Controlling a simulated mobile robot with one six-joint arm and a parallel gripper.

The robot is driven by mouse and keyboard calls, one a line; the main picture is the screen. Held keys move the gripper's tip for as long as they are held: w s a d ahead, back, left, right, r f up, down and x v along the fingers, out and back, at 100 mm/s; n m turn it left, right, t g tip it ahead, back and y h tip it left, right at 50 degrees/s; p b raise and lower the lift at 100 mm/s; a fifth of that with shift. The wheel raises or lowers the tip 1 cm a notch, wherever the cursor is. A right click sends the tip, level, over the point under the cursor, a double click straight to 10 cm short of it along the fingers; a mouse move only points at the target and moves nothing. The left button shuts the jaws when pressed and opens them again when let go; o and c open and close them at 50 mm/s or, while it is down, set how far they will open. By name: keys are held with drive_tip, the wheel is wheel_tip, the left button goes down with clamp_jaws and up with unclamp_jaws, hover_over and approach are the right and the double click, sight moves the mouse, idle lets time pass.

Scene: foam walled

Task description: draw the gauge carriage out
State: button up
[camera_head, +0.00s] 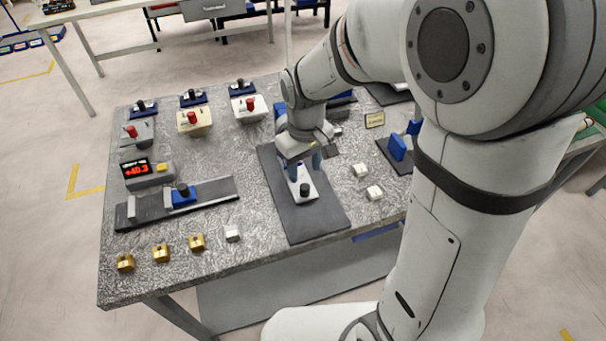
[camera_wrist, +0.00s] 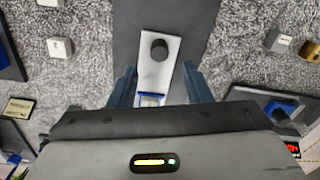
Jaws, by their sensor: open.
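A blue carriage (camera_head: 183,196) with a black knob sits on a dark rail (camera_head: 217,191) at the left of the bench. A grey readout box (camera_head: 150,180) behind it shows +40.3 in red. The carriage and rail show partly at the right edge of the wrist view (camera_wrist: 268,102). My gripper (camera_head: 303,165) is away to their right, over a dark mat (camera_head: 312,222). It is open; its blue fingers (camera_wrist: 160,86) stand on either side of the near end of a white plate (camera_wrist: 157,62) with a black knob. I cannot tell whether they touch it.
Gold blocks (camera_head: 161,253) and a white block (camera_head: 233,233) lie along the front edge. Pale blocks (camera_head: 374,193) lie right of the mat. Several knobbed fixtures, including a cream one (camera_head: 194,121), stand at the back left. My arm hides part of the right side.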

sight(305, 186)
wheel_tip(305, 186, down, 6)
drive_tip(key=shift+f, duration=0.2)
clamp_jaws()
idle(0.5)
